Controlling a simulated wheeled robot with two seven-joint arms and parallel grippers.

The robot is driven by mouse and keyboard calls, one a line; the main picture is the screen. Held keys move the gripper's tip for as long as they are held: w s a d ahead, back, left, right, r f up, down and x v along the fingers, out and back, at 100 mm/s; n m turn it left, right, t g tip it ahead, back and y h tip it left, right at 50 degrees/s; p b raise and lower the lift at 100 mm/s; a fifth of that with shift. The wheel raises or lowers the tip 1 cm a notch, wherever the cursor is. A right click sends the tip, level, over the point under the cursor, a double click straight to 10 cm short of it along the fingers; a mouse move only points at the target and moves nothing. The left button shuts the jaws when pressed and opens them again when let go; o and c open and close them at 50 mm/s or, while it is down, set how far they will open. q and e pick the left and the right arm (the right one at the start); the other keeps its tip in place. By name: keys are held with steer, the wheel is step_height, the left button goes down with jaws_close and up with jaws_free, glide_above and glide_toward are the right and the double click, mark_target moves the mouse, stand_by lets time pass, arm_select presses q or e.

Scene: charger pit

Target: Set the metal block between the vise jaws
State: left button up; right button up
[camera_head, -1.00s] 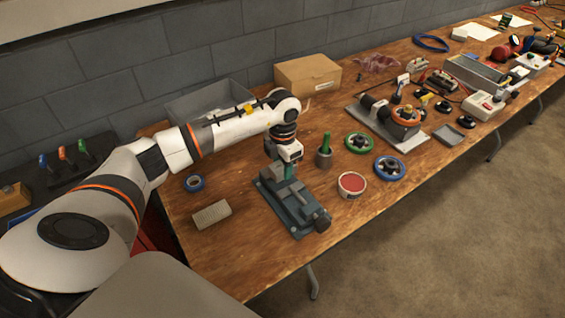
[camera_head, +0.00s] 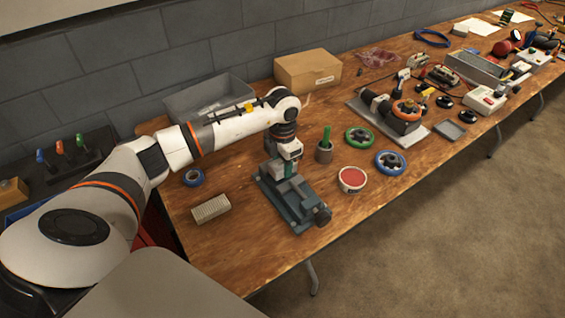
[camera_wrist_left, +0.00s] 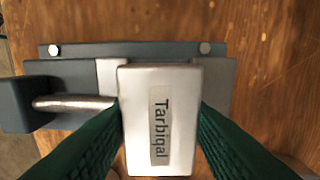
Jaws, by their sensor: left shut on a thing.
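The metal block (camera_wrist_left: 160,120) is pale silver with a "Tarbiqal" label. In the left wrist view it sits between the green fingers of my left gripper (camera_wrist_left: 160,135), which is shut on it. The grey-blue vise (camera_head: 297,203) stands on the bench right under the gripper, which also shows in the head view (camera_head: 289,171). In the wrist view the vise (camera_wrist_left: 75,70) lies behind the block, with its screw rod at left. The block covers part of the jaws, and I cannot tell whether it is down between them. My right gripper is not in view.
A grey cup with a green item (camera_head: 324,153) and a red-topped tub (camera_head: 352,180) stand close at right. A grey bin (camera_head: 208,100) is behind the arm.

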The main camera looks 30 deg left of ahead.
arm_select(q)
steer(key=shift+f+b, duration=0.55)
steer(key=shift+f, duration=0.15)
steer(key=o, duration=1.2)
steer(key=shift+o, duration=0.2)
